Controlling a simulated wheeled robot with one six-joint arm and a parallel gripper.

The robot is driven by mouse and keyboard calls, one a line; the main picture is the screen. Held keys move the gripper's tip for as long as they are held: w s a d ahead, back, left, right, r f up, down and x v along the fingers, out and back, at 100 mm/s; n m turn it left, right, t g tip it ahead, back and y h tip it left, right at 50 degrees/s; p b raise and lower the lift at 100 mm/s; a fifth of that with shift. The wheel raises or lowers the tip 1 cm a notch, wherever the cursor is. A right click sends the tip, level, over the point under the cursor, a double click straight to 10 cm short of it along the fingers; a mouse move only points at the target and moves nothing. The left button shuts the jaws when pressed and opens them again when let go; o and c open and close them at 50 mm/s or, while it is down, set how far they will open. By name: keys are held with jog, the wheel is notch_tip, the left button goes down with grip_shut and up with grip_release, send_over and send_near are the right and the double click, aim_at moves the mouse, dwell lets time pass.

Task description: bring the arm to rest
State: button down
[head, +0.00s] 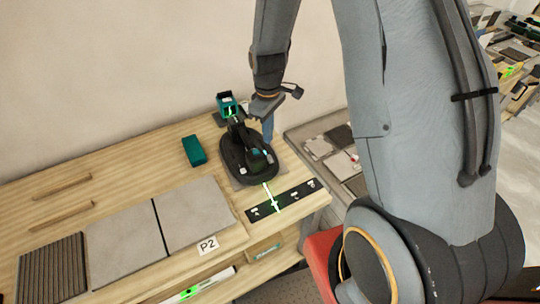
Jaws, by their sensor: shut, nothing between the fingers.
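My arm hangs down from the top of the view. My gripper (264,107) is shut and empty, just above and behind the black tool at the back right of the wooden workbench (120,166). The small picture does not show whether it touches the tool. The black oval tool (236,160) has a teal block (227,103) at its rear end and stands upright on a grey tile near the bench's right end. My gripper hides a little of the area behind it.
A teal box (194,151) lies left of the tool. Two grey tiles (125,238) lie with a dark gap between them, beside a ribbed dark panel (52,270). A black strip (286,201), a P2 label (207,245) and a level (198,287) are nearer. A lower shelf (318,130) stands right.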

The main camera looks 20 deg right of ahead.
jog(key=shift+r, duration=0.3)
jog(key=s+r+m+b, duration=0.2)
jog(key=s+m+b, duration=0.2)
jog(key=s, duration=0.3)
jog(key=s+r+m+t+b, duration=0.1)
jog(key=s+r+m+b, duration=0.2)
jog(key=s, duration=0.4)
jog(key=shift+r+m+b, duration=0.3)
jog(key=shift+m+b, duration=0.1)
jog(key=shift+m, duration=0.2)
